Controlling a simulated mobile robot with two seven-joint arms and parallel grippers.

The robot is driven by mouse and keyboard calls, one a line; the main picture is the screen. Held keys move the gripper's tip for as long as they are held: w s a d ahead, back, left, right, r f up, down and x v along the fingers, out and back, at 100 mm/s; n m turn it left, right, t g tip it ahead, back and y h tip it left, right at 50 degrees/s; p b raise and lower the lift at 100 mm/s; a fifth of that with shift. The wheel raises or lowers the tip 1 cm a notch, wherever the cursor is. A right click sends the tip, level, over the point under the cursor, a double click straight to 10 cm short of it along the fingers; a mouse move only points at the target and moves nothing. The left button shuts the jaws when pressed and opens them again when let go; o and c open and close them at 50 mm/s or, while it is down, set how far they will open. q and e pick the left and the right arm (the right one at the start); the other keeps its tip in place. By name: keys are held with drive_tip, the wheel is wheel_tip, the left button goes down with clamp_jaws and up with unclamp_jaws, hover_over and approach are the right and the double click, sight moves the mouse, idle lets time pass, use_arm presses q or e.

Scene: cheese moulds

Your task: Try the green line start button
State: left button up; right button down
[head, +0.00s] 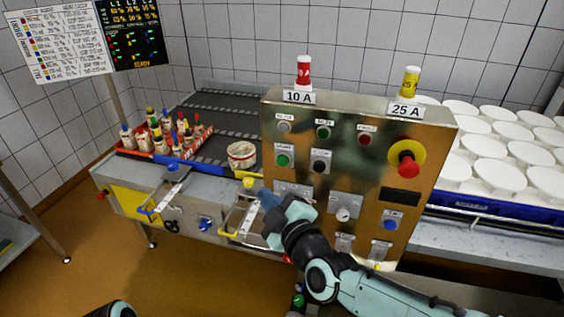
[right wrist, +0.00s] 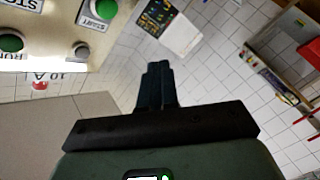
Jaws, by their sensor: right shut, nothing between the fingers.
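The green start button (head: 283,160) sits at the left of the second row on the brown metal control panel (head: 375,110). It also shows in the right wrist view (right wrist: 103,10), at the top left, beside a label reading START. My right gripper (head: 266,199) is below and a little left of this button in the head view, by the panel's lower left edge. In the right wrist view its fingers (right wrist: 158,85) are together and empty, apart from the button. My left gripper is not in view.
The panel also has a green lamp (head: 323,132), a black button (head: 320,167), a red emergency stop (head: 407,165) and a blue button (head: 390,224). A conveyor (head: 215,115) with a tub (head: 241,155) lies left. White moulds (head: 500,150) stand right.

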sight(283, 160)
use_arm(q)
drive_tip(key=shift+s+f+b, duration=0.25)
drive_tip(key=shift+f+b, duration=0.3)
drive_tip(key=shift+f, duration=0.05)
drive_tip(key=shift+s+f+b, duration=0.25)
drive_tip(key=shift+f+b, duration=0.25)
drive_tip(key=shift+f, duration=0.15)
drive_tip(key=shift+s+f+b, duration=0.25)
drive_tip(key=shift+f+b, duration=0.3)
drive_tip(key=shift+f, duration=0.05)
use_arm(e)
drive_tip(key=w+d, duration=0.2)
drive_tip(key=w, duration=0.6)
drive_tip(key=shift+w+d, duration=0.2)
drive_tip(key=shift+d, duration=0.2)
use_arm(q)
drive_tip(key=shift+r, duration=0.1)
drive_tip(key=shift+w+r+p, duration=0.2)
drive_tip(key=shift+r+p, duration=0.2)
drive_tip(key=shift+p, duration=0.05)
use_arm(e)
drive_tip(key=shift+w+d, duration=0.1)
drive_tip(key=shift+w, duration=0.35)
